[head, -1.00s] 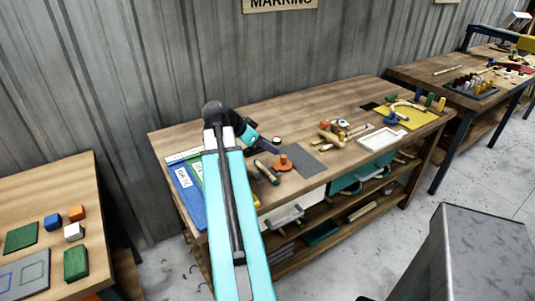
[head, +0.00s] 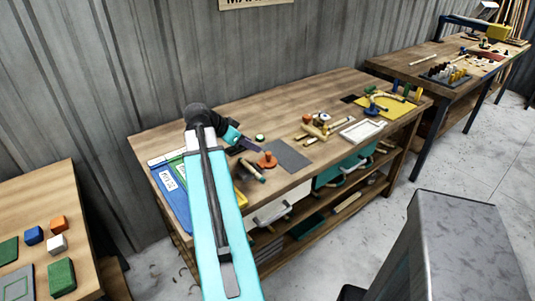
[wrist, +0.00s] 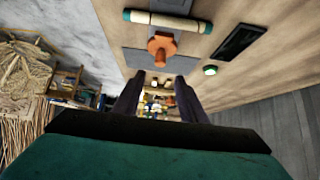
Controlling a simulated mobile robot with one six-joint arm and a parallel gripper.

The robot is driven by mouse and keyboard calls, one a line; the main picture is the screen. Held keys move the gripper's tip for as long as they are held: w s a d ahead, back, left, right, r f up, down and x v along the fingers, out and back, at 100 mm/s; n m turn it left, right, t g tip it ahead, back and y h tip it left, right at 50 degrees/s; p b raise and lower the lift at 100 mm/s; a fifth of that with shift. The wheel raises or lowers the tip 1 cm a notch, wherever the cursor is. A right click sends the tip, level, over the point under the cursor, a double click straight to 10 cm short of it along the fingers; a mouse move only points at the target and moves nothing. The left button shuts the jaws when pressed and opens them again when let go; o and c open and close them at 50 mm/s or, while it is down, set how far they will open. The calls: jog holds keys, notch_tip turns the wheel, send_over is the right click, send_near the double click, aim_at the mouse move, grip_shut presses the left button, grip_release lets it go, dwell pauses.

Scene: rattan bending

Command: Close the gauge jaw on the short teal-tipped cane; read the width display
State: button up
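The short teal-tipped cane (wrist: 165,20) is pale and lies across grey parts on the bench. In the head view the cane (head: 250,172) is small, left of an orange knob-like piece (head: 267,160). This orange piece (wrist: 161,47), perhaps the gauge's jaw handle, stands beside the cane, apart from it. A dark rectangular panel (wrist: 240,41), likely the width display, shows no readable figure. My gripper (wrist: 159,82) is open and empty, with the orange piece beyond its fingertips in the wrist view. In the head view my gripper (head: 246,144) is above the bench, left of the orange piece.
A small green-topped puck (head: 260,137) is behind the orange piece. A grey plate (head: 290,156) lies to its right. Blue and green boards (head: 170,190) are at the bench's left end. Wooden tools (head: 315,128) and a white tray (head: 362,131) are farther right.

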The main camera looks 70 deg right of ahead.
aim_at(268, 153)
jog(key=shift+p+x, duration=1.35)
jog(key=shift+x, duration=4.55)
jog(key=shift+w, duration=0.1)
jog(key=shift+c, duration=0.3)
jog(key=c, duration=0.8)
jog(key=shift+c, duration=0.2)
